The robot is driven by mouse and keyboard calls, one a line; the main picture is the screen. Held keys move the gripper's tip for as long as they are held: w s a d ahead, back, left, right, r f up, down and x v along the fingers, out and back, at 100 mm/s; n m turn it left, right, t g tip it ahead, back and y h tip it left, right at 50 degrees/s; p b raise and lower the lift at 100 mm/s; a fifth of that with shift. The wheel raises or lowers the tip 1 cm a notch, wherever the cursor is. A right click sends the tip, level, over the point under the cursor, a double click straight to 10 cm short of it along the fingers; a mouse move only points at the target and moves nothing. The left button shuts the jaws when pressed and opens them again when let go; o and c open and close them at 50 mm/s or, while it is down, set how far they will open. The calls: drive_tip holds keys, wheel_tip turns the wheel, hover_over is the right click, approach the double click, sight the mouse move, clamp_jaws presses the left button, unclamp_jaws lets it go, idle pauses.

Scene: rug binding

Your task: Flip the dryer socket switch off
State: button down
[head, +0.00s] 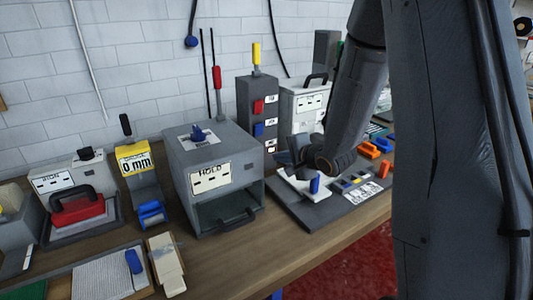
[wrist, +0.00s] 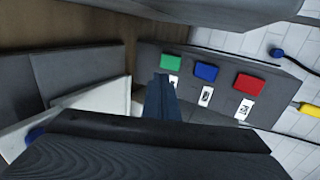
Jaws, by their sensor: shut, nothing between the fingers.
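A tall dark grey socket block (head: 244,100) stands against the back wall, with a lever on top. Its front carries a red switch (head: 258,106) and a blue switch (head: 259,129), each with a white label. In the wrist view the block (wrist: 275,103) also shows a green switch (wrist: 171,62). The labels are too small to read, so I cannot tell which switch is the dryer's. My gripper (wrist: 160,95) is shut and empty, its tip close to the green switch and its label. I cannot tell whether they touch. In the head view my gripper (head: 290,158) is in front of the block's lower part.
A grey box marked HOLD (head: 212,180) stands left of my gripper. A dark board (head: 325,213) with a white plate and small coloured pieces lies below and right. A light grey box (head: 300,100) with a handle stands right of the block. Other tools crowd the bench's left.

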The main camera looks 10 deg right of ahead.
drive_tip(key=x, duration=0.3)
drive_tip(key=p+x, duration=0.1)
drive_tip(key=x, duration=0.1)
drive_tip(key=r+p+x, duration=0.1)
drive_tip(key=x, duration=0.2)
drive_tip(key=shift+w+a+f, duration=0.2)
drive_tip(key=shift+w, duration=0.35)
drive_tip(key=shift+a, duration=0.1)
